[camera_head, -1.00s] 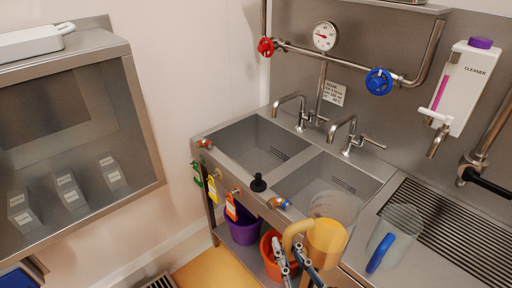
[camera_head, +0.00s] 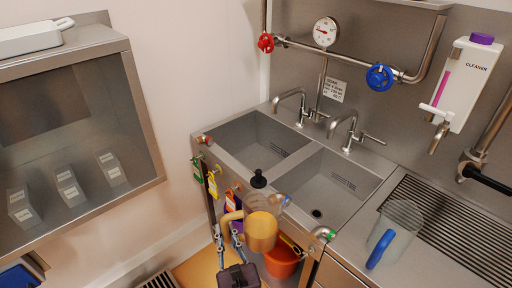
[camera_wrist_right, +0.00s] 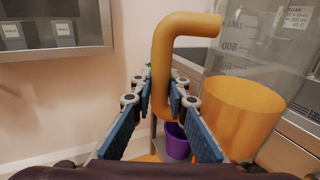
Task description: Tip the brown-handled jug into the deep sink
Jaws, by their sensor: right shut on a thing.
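The brown-handled jug (camera_head: 262,229) is clear with amber content in it and hangs upright in front of the sink unit's front edge. My right gripper (camera_head: 229,240) is shut on its handle (camera_head: 231,216). In the right wrist view, the handle (camera_wrist_right: 165,70) stands between the fingers (camera_wrist_right: 160,95), with the jug body (camera_wrist_right: 245,115) to its right. The sink unit has a left basin (camera_head: 252,140) and a right basin (camera_head: 325,185) with a visible drain. I cannot tell surely which is the deeper. My left gripper is not in view.
A blue-handled jug (camera_head: 394,235) stands on the ribbed drainboard (camera_head: 450,225). Two taps (camera_head: 345,135) rise behind the basins. Coloured tags (camera_head: 212,184) hang along the front; an orange bucket (camera_head: 283,262) is below.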

